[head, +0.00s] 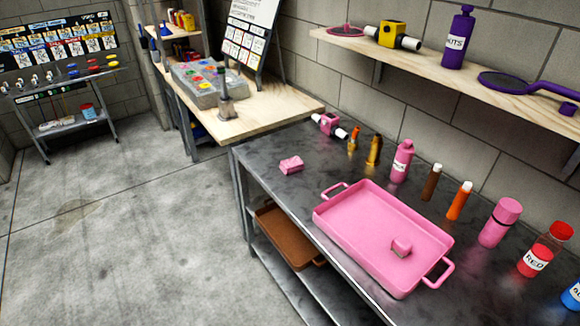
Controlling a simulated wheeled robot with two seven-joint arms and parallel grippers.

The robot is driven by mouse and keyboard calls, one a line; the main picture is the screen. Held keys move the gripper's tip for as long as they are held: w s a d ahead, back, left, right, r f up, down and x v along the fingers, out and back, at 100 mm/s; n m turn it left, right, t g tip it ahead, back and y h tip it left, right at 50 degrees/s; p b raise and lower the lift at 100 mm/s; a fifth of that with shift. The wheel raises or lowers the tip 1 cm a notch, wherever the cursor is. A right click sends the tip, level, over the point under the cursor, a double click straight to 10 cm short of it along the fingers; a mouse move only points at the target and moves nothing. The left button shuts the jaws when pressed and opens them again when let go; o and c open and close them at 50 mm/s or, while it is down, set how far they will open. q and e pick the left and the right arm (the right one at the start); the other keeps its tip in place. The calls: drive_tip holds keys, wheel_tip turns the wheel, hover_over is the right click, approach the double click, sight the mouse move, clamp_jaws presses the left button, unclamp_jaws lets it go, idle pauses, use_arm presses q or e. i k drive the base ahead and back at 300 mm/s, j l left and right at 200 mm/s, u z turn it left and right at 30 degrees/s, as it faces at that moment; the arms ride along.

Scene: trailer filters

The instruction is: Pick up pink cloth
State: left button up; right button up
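A small folded pink item (291,165), which looks like the pink cloth, lies on the dark metal table (275,190) near its left edge. A pink tray (350,215) with two handles sits on the table to its right and nearer to me. A small pink block with a greyish side (401,245) lies in the tray; I cannot tell whether it is a sponge or a cloth. Neither of my grippers shows in the head view.
Pink (401,161), brown (431,182), orange (460,201) and red (545,250) bottles line the table's wall side. A brown tray (285,235) is on the shelf below. A wall shelf (440,60) overhangs the back. The floor (130,220) at left is clear.

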sight(292, 166)
drive_tip(key=i+j+z, duration=0.4)
drive_tip(key=i, duration=0.2)
drive_tip(key=i+j+z, duration=0.35)
drive_tip(key=i+j, duration=0.15)
drive_tip(key=j, duration=0.15)
